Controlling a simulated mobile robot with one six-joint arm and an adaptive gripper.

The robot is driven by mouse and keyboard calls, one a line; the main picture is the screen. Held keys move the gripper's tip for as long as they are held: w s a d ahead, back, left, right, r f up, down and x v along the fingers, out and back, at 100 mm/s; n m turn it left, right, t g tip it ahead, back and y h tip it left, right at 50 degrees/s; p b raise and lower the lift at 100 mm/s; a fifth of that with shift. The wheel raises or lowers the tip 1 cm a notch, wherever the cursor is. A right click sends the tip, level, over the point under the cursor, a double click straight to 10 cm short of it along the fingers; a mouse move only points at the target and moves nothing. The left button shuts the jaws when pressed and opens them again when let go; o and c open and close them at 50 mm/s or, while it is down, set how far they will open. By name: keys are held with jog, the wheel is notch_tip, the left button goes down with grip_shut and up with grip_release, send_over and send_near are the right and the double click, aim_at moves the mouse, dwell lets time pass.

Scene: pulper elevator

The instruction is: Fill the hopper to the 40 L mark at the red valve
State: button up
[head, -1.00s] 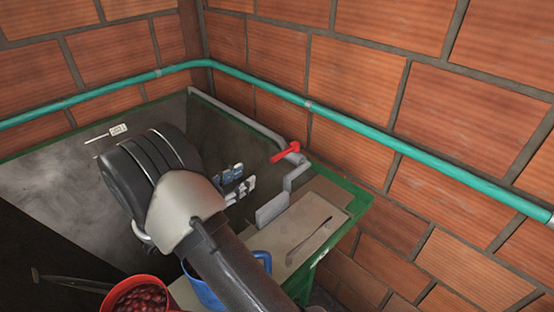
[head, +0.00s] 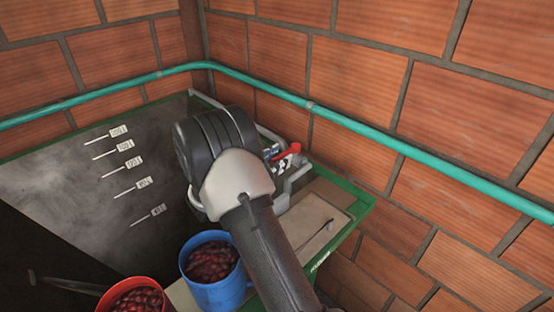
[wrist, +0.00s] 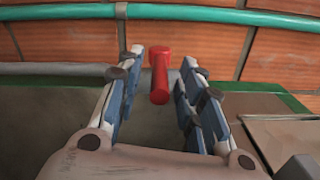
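The red valve (head: 287,157) is a lever handle at the end of a grey pipe by the hopper's back right corner. In the wrist view the red handle (wrist: 159,82) stands between the fingers of my gripper (wrist: 165,62), with a gap on each side. My gripper is open, and it partly hides the valve in the head view. The green-rimmed hopper (head: 60,160) has several white level marks (head: 133,187) down its grey inner wall. Their small numbers are hard to read, and I cannot make out a water level.
A blue mug (head: 218,292) and a red container (head: 105,300), both holding dark red cherries, stand at the front. A tan ledge (head: 308,228) with a thin tool lies to the right. A green pipe (head: 400,147) runs along the brick walls (head: 290,55).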

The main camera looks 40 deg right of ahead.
grip_shut()
dwell(0.3)
dwell(0.4)
